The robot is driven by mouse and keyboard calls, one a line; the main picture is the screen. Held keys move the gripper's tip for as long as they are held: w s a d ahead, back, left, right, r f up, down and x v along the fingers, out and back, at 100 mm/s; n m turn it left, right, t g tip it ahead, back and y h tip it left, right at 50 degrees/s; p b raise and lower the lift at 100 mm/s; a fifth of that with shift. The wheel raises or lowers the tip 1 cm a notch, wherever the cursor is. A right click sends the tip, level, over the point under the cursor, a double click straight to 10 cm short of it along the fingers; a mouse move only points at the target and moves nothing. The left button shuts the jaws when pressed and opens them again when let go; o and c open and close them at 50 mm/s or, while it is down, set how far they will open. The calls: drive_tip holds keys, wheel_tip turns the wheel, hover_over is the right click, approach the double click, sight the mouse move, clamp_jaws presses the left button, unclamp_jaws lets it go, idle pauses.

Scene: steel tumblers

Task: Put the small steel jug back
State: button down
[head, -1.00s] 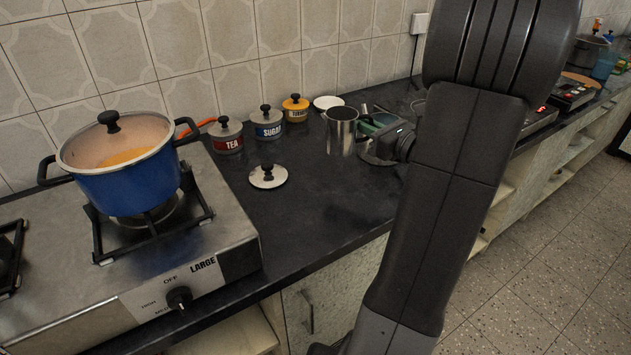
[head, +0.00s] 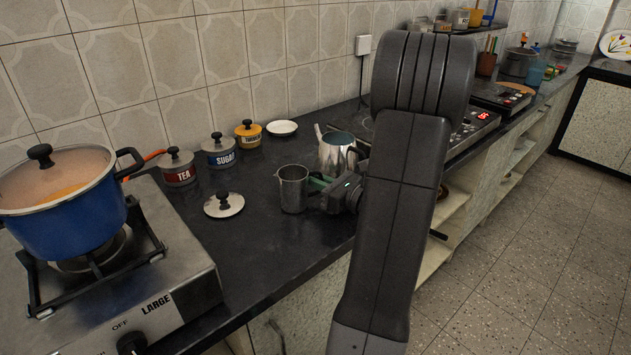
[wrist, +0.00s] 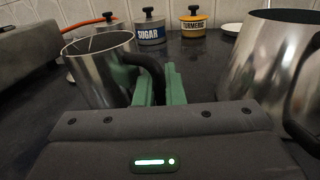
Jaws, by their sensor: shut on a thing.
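The small steel jug (head: 292,188) is upright over the dark counter, right of a loose lid. My gripper (head: 318,183) reaches it from the right. In the wrist view, the green fingers of my gripper (wrist: 160,85) are shut on the black handle of the small jug (wrist: 100,72), whose body is left of the fingers. I cannot tell whether its base touches the counter. A larger steel jug (head: 336,153) stands behind it to the right; it also shows at the right of the wrist view (wrist: 262,75), apart from the fingers.
A steel lid (head: 224,204) lies left of the small jug. Tea (head: 178,168), sugar (head: 218,151) and turmeric (head: 248,134) canisters and a white saucer (head: 282,128) line the wall. A blue pot (head: 65,205) sits on the stove at left. The counter's front strip is clear.

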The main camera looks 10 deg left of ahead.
drive_tip(key=shift+f, duration=0.2)
drive_tip(key=c, duration=1.5)
unclamp_jaws()
drive_tip(key=shift+r, duration=0.1)
drive_tip(key=shift+r, duration=0.2)
drive_tip(key=p+v, duration=0.1)
drive_tip(key=v, duration=1.1)
drive_tip(key=shift+f, duration=0.15)
